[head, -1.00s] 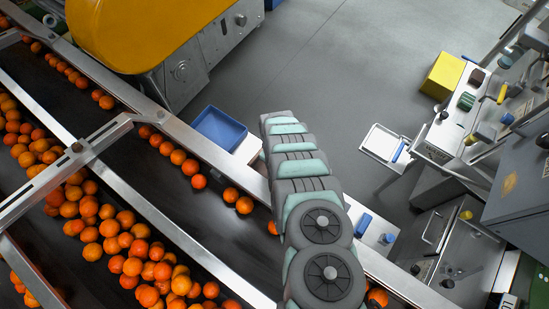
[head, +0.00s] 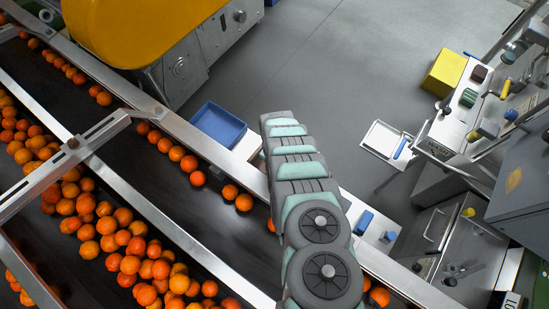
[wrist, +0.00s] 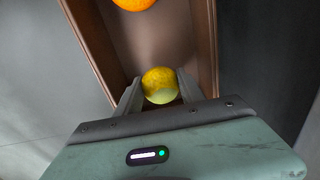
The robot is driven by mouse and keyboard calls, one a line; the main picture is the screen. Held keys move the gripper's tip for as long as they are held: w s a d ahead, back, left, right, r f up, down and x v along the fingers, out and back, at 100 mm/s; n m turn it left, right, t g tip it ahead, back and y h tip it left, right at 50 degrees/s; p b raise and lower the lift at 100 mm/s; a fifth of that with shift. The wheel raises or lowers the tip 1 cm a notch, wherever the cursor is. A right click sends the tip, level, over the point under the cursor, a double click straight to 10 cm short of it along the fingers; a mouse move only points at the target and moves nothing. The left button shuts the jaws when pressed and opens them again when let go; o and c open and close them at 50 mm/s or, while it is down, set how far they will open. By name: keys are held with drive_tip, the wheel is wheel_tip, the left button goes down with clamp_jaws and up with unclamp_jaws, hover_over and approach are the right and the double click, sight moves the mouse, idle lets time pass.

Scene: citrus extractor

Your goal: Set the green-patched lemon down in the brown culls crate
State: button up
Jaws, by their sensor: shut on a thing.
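The green-patched lemon (wrist: 160,84) shows in the wrist view, yellow with a paler greenish patch on its lower side. My gripper (wrist: 158,93) is shut on it, with one finger on each side. The brown culls crate (wrist: 206,45) lies below and around the lemon in that view. The lemon is over the near end of the crate's inside; I cannot tell whether it touches the floor. An orange fruit (wrist: 133,4) lies at the far end of the crate.
In the head view, dark conveyor belts with many oranges (head: 130,265) fill the left, edged by metal rails (head: 185,135). A blue bin (head: 219,128) stands beyond the rail. A yellow box (head: 443,72), a white tray (head: 386,143) and a workbench stand at right. Grey floor lies between.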

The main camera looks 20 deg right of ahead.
drive_tip(key=shift+f+b, duration=1.1)
drive_tip(key=shift+f, duration=0.35)
drive_tip(key=o, duration=1.5)
wheel_tip(320, 180, up, 11)
drive_tip(key=p, duration=0.3)
drive_tip(key=shift+f+p, duration=0.1)
drive_tip(key=shift+p, duration=0.2)
